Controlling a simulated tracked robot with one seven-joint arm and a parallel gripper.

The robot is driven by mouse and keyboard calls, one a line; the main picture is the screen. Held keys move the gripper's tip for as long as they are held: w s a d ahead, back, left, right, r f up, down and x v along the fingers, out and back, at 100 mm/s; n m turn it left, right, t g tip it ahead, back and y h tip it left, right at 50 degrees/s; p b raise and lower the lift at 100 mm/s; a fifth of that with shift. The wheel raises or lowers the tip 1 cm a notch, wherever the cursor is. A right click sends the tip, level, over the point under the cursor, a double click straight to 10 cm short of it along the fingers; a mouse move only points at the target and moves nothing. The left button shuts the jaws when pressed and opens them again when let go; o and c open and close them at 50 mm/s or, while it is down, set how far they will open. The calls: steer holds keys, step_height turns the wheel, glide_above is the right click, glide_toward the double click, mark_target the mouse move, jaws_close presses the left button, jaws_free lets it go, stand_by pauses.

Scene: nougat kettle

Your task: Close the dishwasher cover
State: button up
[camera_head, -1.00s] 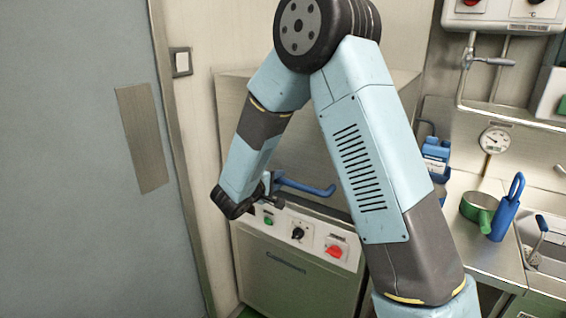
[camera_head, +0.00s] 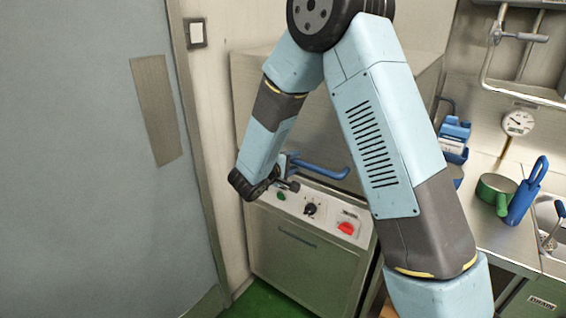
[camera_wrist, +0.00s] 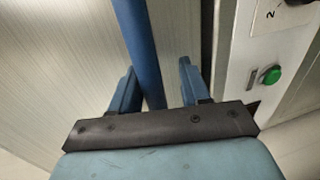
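The dishwasher's steel cover (camera_head: 250,105) stands low, with its lower edge just above the control panel (camera_head: 325,212). A blue bar handle (camera_head: 320,168) runs along the cover's front. My gripper (camera_head: 283,180) is at the handle's left part, partly hidden by my wrist in the head view. In the wrist view, the handle (camera_wrist: 143,45) passes between the two blue fingers of my gripper (camera_wrist: 157,85). The fingers stand apart, with a visible gap beside the bar, so the gripper is open around it. I cannot tell whether the cover is fully down.
The panel has a green button (camera_wrist: 272,75), a black knob and a red switch (camera_head: 346,228). A grey door (camera_head: 90,180) is at left. Green floor shows below.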

steer(key=v, duration=1.3)
steer(key=shift+s+a, duration=0.25)
steer(key=shift+s, duration=0.05)
steer(key=s+d+r+m+g, duration=0.2)
steer(key=s+d+r+g, duration=0.1)
steer(key=d, duration=0.4)
steer(key=s+d+r+m+g, duration=0.2)
steer(key=s+d+r+g, duration=0.15)
steer(key=d, duration=0.35)
steer(key=s+d+r+m+g, duration=0.2)
steer(key=d+r, duration=0.1)
steer(key=d, duration=0.4)
steer(key=s+d+r+m+t+y, duration=0.1)
steer(key=s+d+r+m+y, duration=0.1)
steer(key=s+r+y, duration=0.2)
steer(key=s+d+r+m+t+y, duration=0.1)
steer(key=s+d+r+m+y, duration=0.1)
steer(key=s, duration=0.9)
step_height(320, 180, up, 2)
steer(key=d+y, duration=0.1)
steer(key=y, duration=0.2)
steer(key=shift+s+y, duration=0.15)
steer(key=shift+y, duration=0.15)
